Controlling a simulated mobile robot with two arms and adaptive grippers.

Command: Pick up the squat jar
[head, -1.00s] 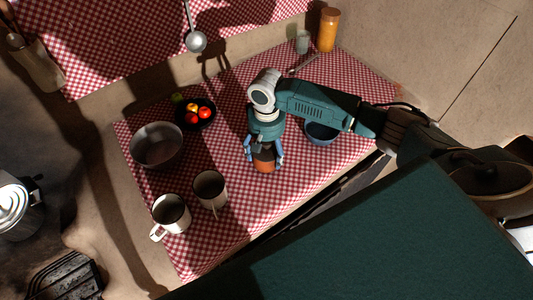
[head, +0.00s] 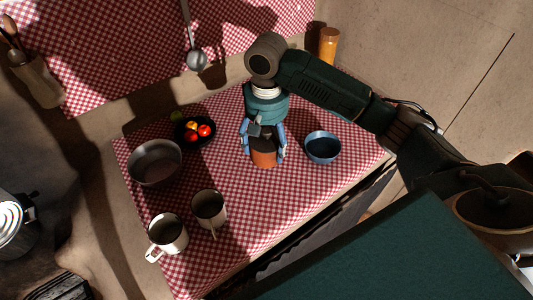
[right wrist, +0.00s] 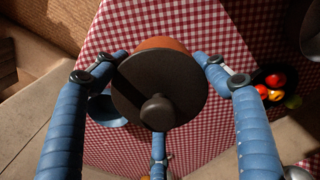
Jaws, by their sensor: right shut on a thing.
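The squat jar (head: 264,158) is terracotta orange with a dark, flat, knobbed lid. My right gripper (head: 265,150) comes down over it from above, its blue fingers shut around its sides. The jar looks raised above the checked table, though the gap under it is hard to see. In the right wrist view the jar's dark lid (right wrist: 160,88) faces me, with fingers on both sides and a third at the bottom. The jar's underside is hidden. My left gripper is not in view.
A blue bowl (head: 322,147) stands just right of the jar. An orange jar (head: 328,46) is at the back. The cloth's front middle is clear.

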